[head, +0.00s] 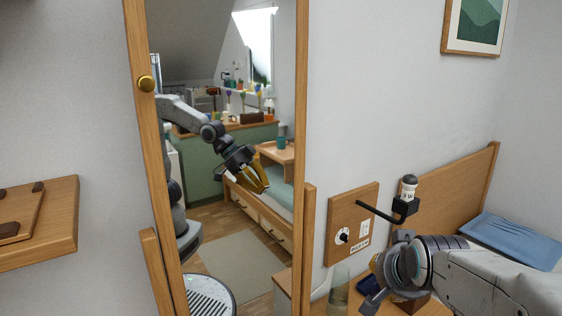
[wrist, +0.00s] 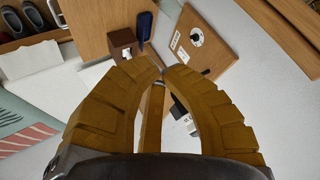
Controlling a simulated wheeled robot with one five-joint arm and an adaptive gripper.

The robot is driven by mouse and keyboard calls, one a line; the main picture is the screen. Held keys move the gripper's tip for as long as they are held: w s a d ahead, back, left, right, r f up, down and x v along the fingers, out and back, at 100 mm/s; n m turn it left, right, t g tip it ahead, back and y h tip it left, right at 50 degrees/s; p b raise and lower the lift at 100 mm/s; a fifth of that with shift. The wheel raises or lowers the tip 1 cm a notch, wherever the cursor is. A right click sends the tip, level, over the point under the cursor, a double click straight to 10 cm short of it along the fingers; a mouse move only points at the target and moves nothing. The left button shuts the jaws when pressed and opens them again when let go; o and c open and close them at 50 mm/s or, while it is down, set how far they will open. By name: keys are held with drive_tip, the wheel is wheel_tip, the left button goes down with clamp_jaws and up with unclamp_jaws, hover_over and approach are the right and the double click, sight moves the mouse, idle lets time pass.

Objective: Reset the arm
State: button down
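My arm enters the head view from the lower right, with its dark wrist pointing left in front of the wall. No open drawer is clear in either view; drawer fronts under a bed (head: 262,222) show only as a reflection.
A wooden-framed mirror (head: 301,90) stands left of my arm. A wall board (head: 336,260) with a dial and a black bracket (head: 404,206) holding a small bottle (head: 409,187) are close to my wrist. A wooden shelf (head: 62,240) juts in at left. The wrist view shows slippers (wrist: 37,58).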

drive_tip(key=s+a+r+n+g+p, duration=0.1)
drive_tip(key=s+n+p, duration=0.1)
drive_tip(key=s, duration=0.5)
drive_tip(key=s+a+r+n+g+p, duration=0.1)
drive_tip(key=s+r+n+g+p, duration=0.1)
drive_tip(key=s, duration=0.6)
drive_tip(key=s+a+r+n+g+p, duration=0.1)
drive_tip(key=s+n+g+p, duration=0.1)
drive_tip(key=s+p, duration=0.4)
drive_tip(key=shift+s+r+n+y, duration=0.35)
drive_tip(key=shift+s+n, duration=0.35)
drive_tip(key=shift+s, duration=0.15)
